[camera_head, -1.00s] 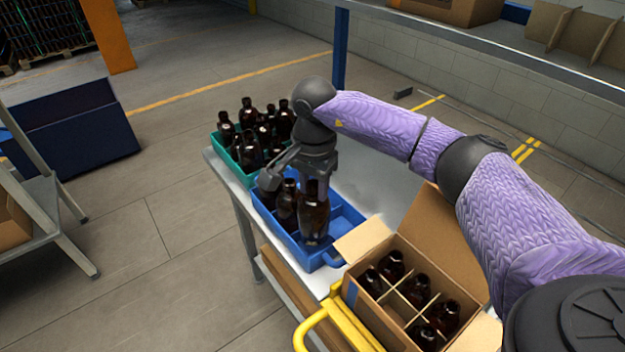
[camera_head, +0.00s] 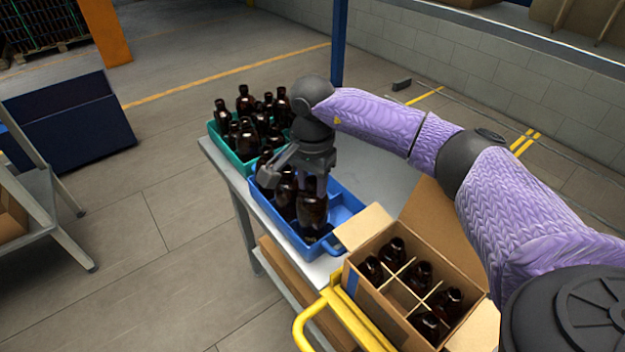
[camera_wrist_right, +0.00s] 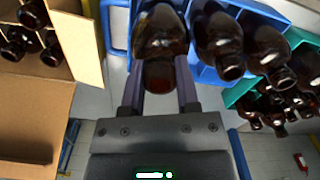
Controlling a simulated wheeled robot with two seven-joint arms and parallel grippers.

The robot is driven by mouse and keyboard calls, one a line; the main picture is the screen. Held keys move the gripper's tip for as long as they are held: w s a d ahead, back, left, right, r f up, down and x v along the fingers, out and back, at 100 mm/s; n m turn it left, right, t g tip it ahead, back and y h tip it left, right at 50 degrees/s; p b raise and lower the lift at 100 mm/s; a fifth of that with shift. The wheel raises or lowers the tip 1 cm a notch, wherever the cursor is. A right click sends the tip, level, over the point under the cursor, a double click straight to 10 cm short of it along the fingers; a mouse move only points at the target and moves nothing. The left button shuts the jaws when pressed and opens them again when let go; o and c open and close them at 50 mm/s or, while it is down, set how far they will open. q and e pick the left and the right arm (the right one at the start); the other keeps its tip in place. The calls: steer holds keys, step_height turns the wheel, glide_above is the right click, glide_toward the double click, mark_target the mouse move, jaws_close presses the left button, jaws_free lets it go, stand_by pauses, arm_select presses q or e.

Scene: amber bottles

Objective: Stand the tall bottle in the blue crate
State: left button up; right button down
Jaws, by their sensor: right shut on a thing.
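The tall bottle (camera_head: 312,212) is dark amber glass and upright at the near end of the blue crate (camera_head: 284,231). Its lower end is partly hidden by the crate's wall, so I cannot tell whether it touches the crate floor. My right gripper (camera_head: 314,190) is above the crate, shut on the bottle's upper part. In the right wrist view the bottle (camera_wrist_right: 160,45) sits between the two fingers (camera_wrist_right: 160,78). Other amber bottles (camera_head: 285,195) stand in the crate beside and behind it. My left gripper is not in view.
A green crate (camera_head: 240,163) full of amber bottles stands behind the blue one. An open cardboard box (camera_head: 372,310) with dividers and several bottles is at the near right, by a yellow handle (camera_head: 305,318). Blue crate compartments on the right (camera_head: 345,202) look empty.

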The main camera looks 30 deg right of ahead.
steer(key=shift+f+b, duration=1)
steer(key=shift+f, duration=0.45)
steer(key=shift+c, duration=1.3)
jaws_free()
step_height(320, 180, up, 10)
steer(key=shift+r+p, duration=0.1)
steer(key=shift+p, duration=0.8)
steer(key=shift+s, duration=0.1)
